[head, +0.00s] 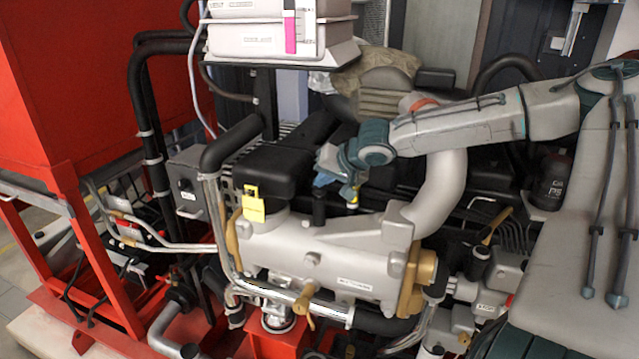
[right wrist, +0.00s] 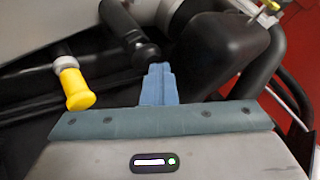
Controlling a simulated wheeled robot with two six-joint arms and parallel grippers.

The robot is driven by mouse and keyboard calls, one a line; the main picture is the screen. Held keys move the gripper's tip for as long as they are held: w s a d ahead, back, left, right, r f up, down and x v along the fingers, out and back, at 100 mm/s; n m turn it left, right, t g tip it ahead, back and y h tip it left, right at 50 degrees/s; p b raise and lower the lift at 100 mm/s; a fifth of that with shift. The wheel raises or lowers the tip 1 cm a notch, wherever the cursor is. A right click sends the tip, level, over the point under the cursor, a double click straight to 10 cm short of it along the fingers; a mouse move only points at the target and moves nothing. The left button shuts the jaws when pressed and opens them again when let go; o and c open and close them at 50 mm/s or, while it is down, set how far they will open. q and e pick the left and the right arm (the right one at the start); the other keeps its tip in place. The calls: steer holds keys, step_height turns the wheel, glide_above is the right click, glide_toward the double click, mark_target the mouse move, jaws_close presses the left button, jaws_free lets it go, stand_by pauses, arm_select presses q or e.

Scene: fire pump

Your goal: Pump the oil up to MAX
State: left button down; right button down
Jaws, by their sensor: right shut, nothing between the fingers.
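A white tank (head: 262,38) at the top of the head view carries a level gauge (head: 290,30) with a pink column and small marks beside it. The pink reaches into the upper part of the gauge; the marks are too small to read surely. My right gripper (head: 327,176) is shut and empty above the grey engine block. A black knob (head: 318,207) stands just below its tips; it also shows beyond the fingers in the right wrist view (right wrist: 148,55). A yellow-capped knob (head: 352,203) is beside it, seen left of the fingers in the right wrist view (right wrist: 77,88). My left gripper is out of view.
The grey engine block (head: 320,250) lies below the gripper, with a black box-shaped part (head: 272,170) close to its left. A yellow tag (head: 253,205) hangs at the block's left end. A red frame (head: 90,90) fills the left side. Pipes and hoses crowd the area.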

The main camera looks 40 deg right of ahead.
mark_target(323, 190)
steer(key=shift+w+r+p, duration=0.1)
steer(key=shift+r+p, duration=0.65)
steer(key=shift+r, duration=0.4)
steer(key=shift+r, duration=0.1)
step_height(323, 190, up, 5)
steer(key=p, duration=0.4)
stand_by(0.4)
